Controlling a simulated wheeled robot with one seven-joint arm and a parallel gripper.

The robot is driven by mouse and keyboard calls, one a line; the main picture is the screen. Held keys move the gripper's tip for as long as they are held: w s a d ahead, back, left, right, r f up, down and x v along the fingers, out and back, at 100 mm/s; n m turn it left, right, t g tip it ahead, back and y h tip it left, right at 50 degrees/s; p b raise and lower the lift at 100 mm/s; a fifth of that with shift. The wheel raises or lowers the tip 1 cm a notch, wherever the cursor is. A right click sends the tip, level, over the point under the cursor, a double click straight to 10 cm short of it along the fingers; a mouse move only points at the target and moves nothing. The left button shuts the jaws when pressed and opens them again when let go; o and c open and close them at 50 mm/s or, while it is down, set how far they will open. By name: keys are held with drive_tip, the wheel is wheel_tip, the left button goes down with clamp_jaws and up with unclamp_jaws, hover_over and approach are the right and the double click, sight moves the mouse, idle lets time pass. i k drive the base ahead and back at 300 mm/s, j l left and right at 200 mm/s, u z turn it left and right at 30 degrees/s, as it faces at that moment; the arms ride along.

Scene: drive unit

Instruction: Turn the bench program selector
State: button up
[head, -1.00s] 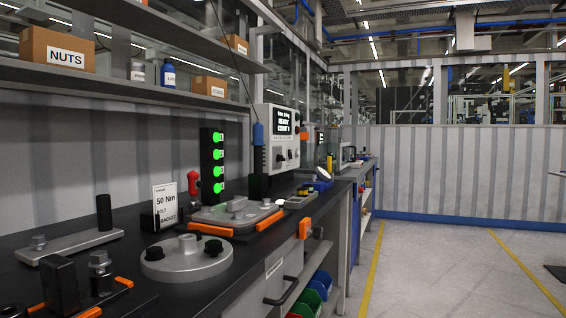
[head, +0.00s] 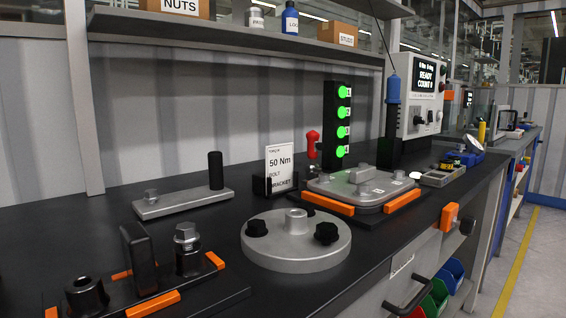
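The bench controller (head: 421,95) is a pale upright box at the back right of the bench. Its screen (head: 427,76) reads READY and COUNT 0. Small dark knobs (head: 418,120) sit on its face below the screen; which one is the program selector is too small to tell. A blue-handled tool (head: 393,90) hangs in front of the controller's left edge. My gripper is not in view.
The black bench (head: 205,262) holds a round grey flange (head: 296,242), a grey plate fixture (head: 363,188) with orange edges, and a green-lit column (head: 337,125). A shelf (head: 240,40) hangs above. The floor (head: 514,262) is free at right.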

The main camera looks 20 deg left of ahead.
sight(416, 119)
drive_tip(key=i+l, duration=0.25)
drive_tip(key=i+l+u, duration=0.1)
drive_tip(key=i+l, duration=0.15)
drive_tip(key=l, duration=0.2)
drive_tip(key=i+l+u, duration=0.1)
drive_tip(key=i+l, duration=0.35)
drive_tip(key=l, duration=0.3)
drive_tip(key=i+l+u, duration=0.1)
drive_tip(key=l, duration=0.3)
drive_tip(key=i, duration=0.1)
